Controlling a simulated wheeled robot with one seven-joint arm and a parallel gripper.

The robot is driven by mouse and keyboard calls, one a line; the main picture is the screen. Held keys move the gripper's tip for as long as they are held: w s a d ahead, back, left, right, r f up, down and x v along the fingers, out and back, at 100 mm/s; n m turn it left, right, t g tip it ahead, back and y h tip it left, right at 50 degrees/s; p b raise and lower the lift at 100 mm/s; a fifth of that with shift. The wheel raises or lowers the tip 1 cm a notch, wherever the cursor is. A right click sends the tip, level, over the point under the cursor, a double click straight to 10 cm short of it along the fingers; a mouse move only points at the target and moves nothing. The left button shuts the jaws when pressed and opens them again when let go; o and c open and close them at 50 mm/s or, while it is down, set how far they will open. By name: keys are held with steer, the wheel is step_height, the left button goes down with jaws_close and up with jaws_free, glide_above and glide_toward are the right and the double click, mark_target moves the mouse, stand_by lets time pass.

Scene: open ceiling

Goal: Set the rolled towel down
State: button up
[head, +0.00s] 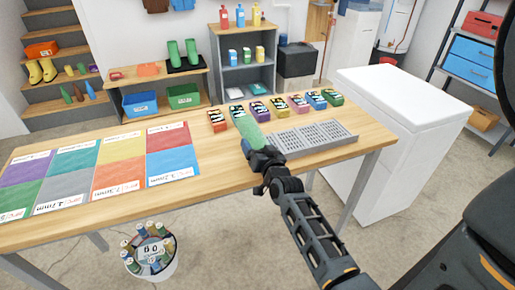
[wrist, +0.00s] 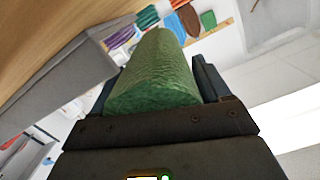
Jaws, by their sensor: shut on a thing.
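The rolled towel (head: 248,127) is a green cylinder with a rough surface. In the head view it points away from my gripper (head: 250,147), over the wooden table's far half. My gripper is shut on the towel's near part. In the wrist view the towel (wrist: 157,72) lies between the two dark fingers, its round end facing the camera. I cannot tell from these views whether the towel touches the table.
The wooden table (head: 225,178) carries coloured mats (head: 120,145) at left, a row of coloured packs (head: 279,105) at the back and a grey slotted rack (head: 315,138) right of my gripper. A white cabinet (head: 400,115) stands at right. A bucket of cans (head: 150,262) is on the floor.

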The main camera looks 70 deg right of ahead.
steer(key=shift+f, duration=0.25)
steer(key=o, duration=1.8)
steer(key=shift+o, duration=0.2)
steer(key=shift+r, duration=0.1)
steer(key=shift+r, duration=0.3)
steer(key=s+a+r+n+t+y+b, duration=0.1)
steer(key=s+a+n+t+y, duration=0.15)
steer(key=s+a, duration=0.75)
steer(key=s+a+r+n+t+y+b, duration=0.1)
steer(key=s+a+n+y, duration=0.2)
steer(key=a, duration=1.5)
steer(key=s+a+r+n+y, duration=0.7)
steer(key=s+a+r+n, duration=0.1)
steer(key=a, duration=0.3)
steer(key=shift+s+a+r, duration=0.25)
steer(key=shift+s+r, duration=0.4)
